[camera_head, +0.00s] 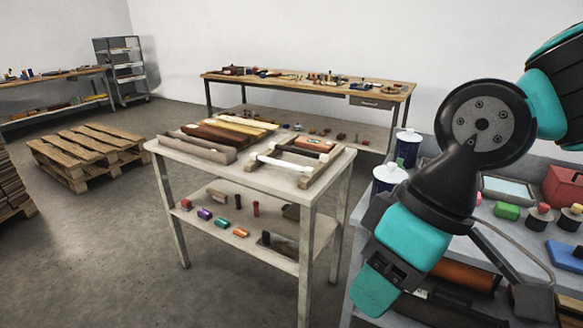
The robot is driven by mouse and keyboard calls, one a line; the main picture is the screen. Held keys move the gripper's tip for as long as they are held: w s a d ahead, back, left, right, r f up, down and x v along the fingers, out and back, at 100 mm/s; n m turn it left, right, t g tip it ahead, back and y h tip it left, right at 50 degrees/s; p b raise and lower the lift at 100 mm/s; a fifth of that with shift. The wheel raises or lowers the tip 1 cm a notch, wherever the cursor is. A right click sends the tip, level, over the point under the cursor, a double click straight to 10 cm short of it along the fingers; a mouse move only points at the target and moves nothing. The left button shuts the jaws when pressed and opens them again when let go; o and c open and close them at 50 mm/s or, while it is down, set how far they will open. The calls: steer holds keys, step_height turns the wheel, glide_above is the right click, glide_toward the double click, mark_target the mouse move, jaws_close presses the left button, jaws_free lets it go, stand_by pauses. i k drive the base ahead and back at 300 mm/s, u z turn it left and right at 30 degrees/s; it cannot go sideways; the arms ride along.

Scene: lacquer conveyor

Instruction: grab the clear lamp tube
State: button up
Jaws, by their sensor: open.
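The clear lamp tube (284,163) is a thin, pale, whitish rod. It lies across a wooden frame-like holder (258,160) at the front right of the small table in the middle. My arm hangs at the right, over the workbench. I see nothing held between the jaws.
Open floor (110,245) and a pallet (85,155) lie left.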

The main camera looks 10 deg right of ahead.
mark_target(308, 171)
steer(key=z, duration=0.25)
steer(key=i, duration=0.75)
steer(key=u, duration=0.6)
steer(key=i, duration=0.7)
steer(key=u, duration=0.6)
